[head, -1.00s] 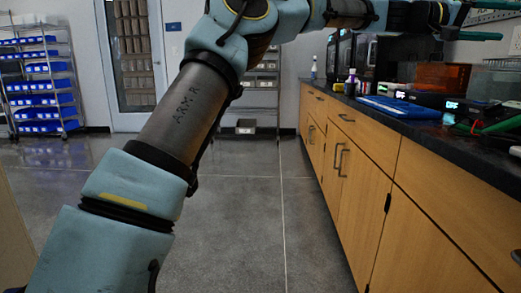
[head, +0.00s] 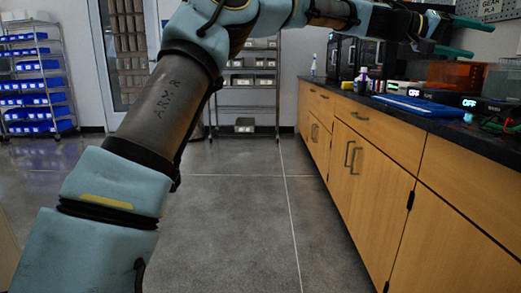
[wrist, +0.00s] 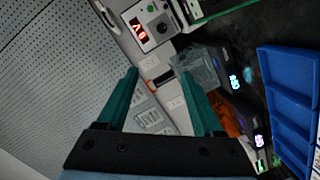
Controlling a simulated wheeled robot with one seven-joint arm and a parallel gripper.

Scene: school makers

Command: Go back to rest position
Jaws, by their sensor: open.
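My gripper (head: 483,40) shows at the upper right of the head view, at the end of my outstretched arm, above the counter. Its two green fingers are apart with nothing between them. In the wrist view my gripper (wrist: 158,73) is also open and empty, with a wall panel, a power outlet and counter equipment beyond the fingers. No task object is named, and none is held.
A dark counter (head: 455,122) over wooden cabinets (head: 370,165) runs along the right. It bears a blue tray (head: 420,106), an orange translucent box (head: 457,73) and devices with lit displays. A rack of blue bins (head: 38,85) stands far left. The middle floor is clear.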

